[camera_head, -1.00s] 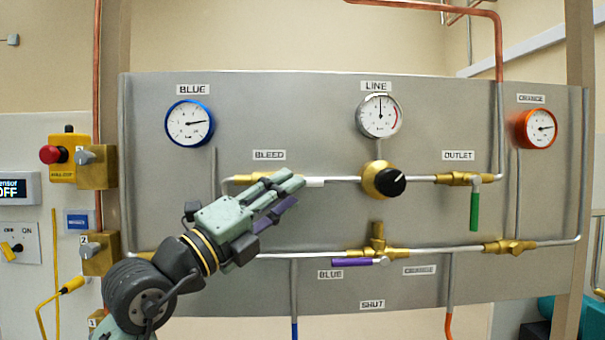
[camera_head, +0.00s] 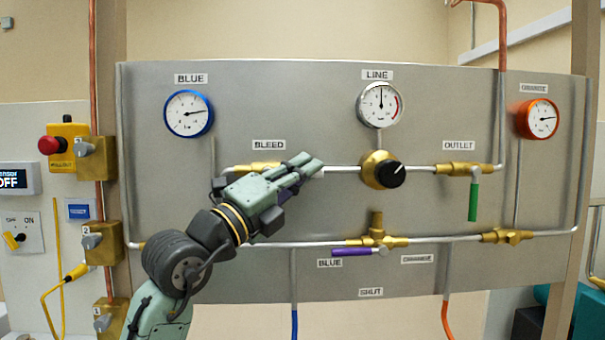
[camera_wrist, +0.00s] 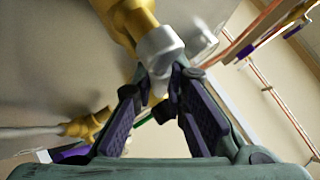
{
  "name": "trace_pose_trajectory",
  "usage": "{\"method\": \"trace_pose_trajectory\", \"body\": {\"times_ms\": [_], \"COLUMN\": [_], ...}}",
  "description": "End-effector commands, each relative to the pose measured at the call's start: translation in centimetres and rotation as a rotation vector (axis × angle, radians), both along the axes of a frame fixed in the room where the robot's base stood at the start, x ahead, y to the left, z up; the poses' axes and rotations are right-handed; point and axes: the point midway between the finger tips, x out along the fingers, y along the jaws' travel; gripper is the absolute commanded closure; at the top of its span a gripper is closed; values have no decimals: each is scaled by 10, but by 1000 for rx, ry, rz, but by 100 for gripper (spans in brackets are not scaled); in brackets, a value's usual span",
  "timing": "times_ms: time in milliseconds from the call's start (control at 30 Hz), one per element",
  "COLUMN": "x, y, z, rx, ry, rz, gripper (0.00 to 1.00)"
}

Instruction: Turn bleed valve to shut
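The bleed valve (camera_head: 258,169) has a brass body on the upper pipe, just below the BLEED label (camera_head: 269,145). My gripper (camera_head: 311,166) is in front of the pipe, right of that body, and hides the valve's handle in the head view. In the wrist view, a brass body (camera_wrist: 130,18) with a pale grey hub and handle (camera_wrist: 160,46) is at top centre. My gripper (camera_wrist: 160,82) has its fingers apart, with the tips close around the lower part of the grey piece. I cannot tell whether they touch it.
The brass regulator with its black knob (camera_head: 390,173) is just right of my fingertips. The purple-handled valve (camera_head: 352,251) is below on the lower pipe. The green outlet handle (camera_head: 473,201) hangs farther right. A SHUT label (camera_head: 371,292) is at the panel's lower edge.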

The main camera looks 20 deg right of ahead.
Motion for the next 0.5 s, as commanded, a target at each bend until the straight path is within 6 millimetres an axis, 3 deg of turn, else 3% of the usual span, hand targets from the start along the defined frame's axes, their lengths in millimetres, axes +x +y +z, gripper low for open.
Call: {"method": "trace_pose_trajectory", "body": {"times_ms": [167, 500], "x": [0, 0], "y": [0, 0], "z": [0, 0], "rx": [0, 0], "ry": [0, -1], "rz": [0, 0], "gripper": [100, 100]}}
